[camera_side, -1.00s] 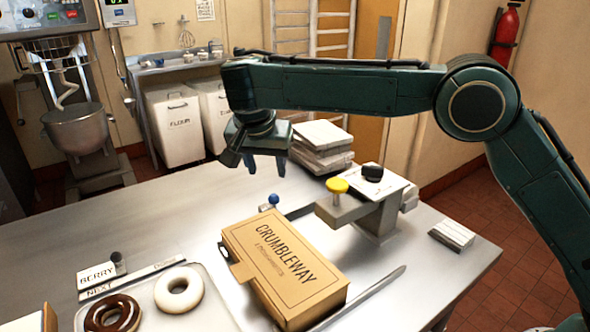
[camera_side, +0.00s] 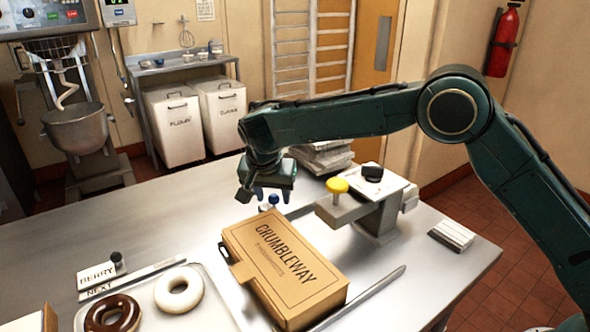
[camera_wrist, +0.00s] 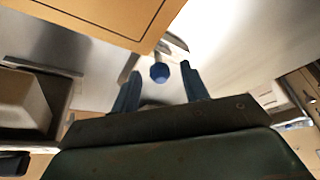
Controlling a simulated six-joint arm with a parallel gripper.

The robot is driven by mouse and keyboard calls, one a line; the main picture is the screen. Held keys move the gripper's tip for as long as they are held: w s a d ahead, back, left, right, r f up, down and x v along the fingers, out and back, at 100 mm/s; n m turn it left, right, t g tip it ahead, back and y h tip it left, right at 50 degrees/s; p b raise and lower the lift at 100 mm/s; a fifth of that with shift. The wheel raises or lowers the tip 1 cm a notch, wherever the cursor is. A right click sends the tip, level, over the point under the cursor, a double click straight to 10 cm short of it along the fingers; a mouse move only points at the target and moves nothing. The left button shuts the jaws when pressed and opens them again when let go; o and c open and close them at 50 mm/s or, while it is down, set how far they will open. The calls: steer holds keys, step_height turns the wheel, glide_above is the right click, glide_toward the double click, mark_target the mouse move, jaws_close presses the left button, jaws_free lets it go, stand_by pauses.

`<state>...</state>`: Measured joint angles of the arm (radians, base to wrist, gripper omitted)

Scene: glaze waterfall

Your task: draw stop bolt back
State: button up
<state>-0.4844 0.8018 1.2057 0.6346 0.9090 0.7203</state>
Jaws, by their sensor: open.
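The blue ball knob of the stop bolt (camera_side: 273,199) stands at the left end of a metal rail behind the cardboard box in the side view. In the wrist view the blue knob (camera_wrist: 160,72) appears between my two blue fingertips, slightly beyond them. My gripper (camera_side: 273,195) is open and points down over the knob, one finger on each side. There is no visible contact. The bolt's shaft is mostly hidden by the box and by my fingers.
A CRUMBLEWAY box (camera_side: 285,270) lies just in front of the knob. Stacked white boxes (camera_side: 325,156) sit behind. A tray with doughnuts (camera_side: 222,316) is at front left. The table's left middle is clear.

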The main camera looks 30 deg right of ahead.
jaws_close()
steer(key=shift+w, duration=2.25)
steer(key=shift+r, duration=0.1)
steer(key=shift+c, duration=1.3)
jaws_free()
steer(key=shift+w, duration=0.1)
steer(key=shift+o, duration=1.3)
